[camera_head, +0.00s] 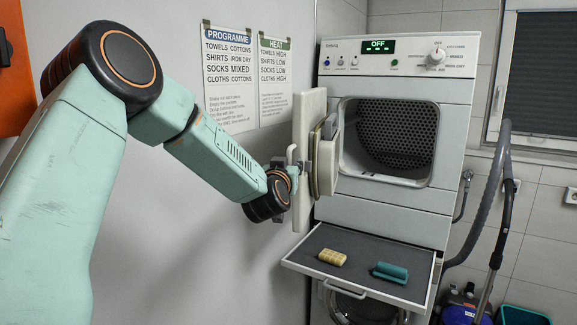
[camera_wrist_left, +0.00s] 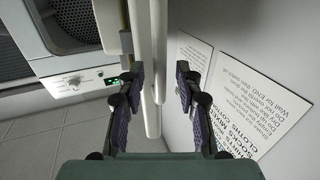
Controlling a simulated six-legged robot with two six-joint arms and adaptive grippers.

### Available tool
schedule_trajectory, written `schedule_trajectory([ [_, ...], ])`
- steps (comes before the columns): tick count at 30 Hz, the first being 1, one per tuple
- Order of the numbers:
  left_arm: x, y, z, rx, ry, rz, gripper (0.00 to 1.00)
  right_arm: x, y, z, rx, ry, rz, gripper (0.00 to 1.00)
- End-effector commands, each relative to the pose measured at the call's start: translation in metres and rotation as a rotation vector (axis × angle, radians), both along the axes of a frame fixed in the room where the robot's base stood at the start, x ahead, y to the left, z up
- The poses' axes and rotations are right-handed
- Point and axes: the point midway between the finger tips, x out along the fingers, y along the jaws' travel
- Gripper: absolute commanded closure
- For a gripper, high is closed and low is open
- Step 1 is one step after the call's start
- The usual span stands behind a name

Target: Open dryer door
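The dryer (camera_head: 395,205) stands at the right of the head view, its drum opening (camera_head: 395,137) uncovered. Its door (camera_head: 309,112) is swung wide open to the left and shows nearly edge-on. My left gripper (camera_head: 283,172) is at the outer side of the door, by its pale handle. In the left wrist view the two fingers of this gripper (camera_wrist_left: 160,76) stand apart, with the pale handle bar (camera_wrist_left: 151,112) between them. A gap shows beside the bar, so the fingers do not look closed on it. My right gripper is in neither view.
A wall with two posters (camera_head: 230,75) is close behind the door and my arm. A vacuum hose (camera_head: 490,200) stands at right.

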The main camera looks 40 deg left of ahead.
Motion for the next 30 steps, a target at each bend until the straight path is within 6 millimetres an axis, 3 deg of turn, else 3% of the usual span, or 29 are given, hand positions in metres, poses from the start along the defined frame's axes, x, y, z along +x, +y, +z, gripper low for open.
schedule_trajectory([
  [10, 0.000, 0.000, 0.008, 0.000, -0.004, 0.000, 0.64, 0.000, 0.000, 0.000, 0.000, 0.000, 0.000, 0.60],
  [22, 0.000, 0.000, 0.078, 0.001, -0.004, -0.001, 0.64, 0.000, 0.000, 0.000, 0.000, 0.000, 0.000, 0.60],
  [30, 0.000, 0.001, 0.099, -0.001, 0.000, 0.001, 0.64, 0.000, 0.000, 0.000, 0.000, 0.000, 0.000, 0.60],
])
